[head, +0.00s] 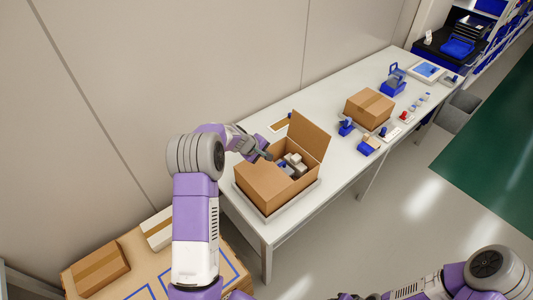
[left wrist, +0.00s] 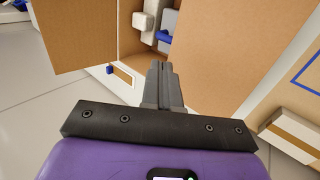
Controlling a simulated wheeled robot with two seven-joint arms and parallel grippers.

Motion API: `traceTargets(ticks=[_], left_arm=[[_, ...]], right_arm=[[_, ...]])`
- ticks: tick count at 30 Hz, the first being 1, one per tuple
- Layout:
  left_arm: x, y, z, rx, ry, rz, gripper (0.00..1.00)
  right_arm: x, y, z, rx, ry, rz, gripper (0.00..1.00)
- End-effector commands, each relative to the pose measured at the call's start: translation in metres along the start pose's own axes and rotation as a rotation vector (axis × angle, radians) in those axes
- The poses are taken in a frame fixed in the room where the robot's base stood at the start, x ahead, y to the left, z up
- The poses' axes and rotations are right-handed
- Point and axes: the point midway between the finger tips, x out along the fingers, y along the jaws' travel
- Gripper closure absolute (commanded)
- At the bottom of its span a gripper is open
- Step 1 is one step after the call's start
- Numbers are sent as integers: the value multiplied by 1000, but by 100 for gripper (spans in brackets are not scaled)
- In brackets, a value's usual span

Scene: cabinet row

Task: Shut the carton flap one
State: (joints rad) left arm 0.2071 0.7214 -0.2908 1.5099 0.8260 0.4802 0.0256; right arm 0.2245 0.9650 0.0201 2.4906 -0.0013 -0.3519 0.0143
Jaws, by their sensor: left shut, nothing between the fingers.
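The brown carton (head: 264,194) stands open on the long table, with grey and white items and a blue one (head: 284,165) inside. One flap (head: 306,134) stands raised at its far right side; I take the left panel in the left wrist view (left wrist: 72,32) to be this flap. A broad cardboard panel (left wrist: 225,50) fills the right of that view; I cannot tell whether it is a flap or a wall. My left gripper (head: 267,155) is shut and empty, at the carton's far left rim beside the opening. My right gripper (head: 343,297) is partly cut off at the bottom edge.
A closed carton (head: 369,108) sits farther along the table (head: 340,176), among blue holders and small items. A blue caddy (head: 393,84) stands behind it. More boxes (head: 98,270) lie at the lower left. The wall runs close behind the table. A grey bin (head: 458,111) stands at its far end.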

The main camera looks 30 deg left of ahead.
Motion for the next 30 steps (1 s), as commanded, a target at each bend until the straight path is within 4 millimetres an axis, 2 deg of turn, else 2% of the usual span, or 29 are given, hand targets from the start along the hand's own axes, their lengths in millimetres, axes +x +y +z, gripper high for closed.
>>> traceTargets(ticks=[8, 20, 26, 30], left_arm=[[0, -1, 0, 0, 0, 1, 100], [-3, -16, 0, -1, 0, 1, 100], [-15, -7, 0, 0, 0, 2, 100], [-34, 8, 0, 0, 1, 3, 100]], right_arm=[[1, 1, 0, 0, 1, 0, 58], [15, 6, -1, 1, 0, 0, 58], [4, 2, 0, 1, 0, 0, 58], [-12, -4, 0, 1, 0, 0, 58]])
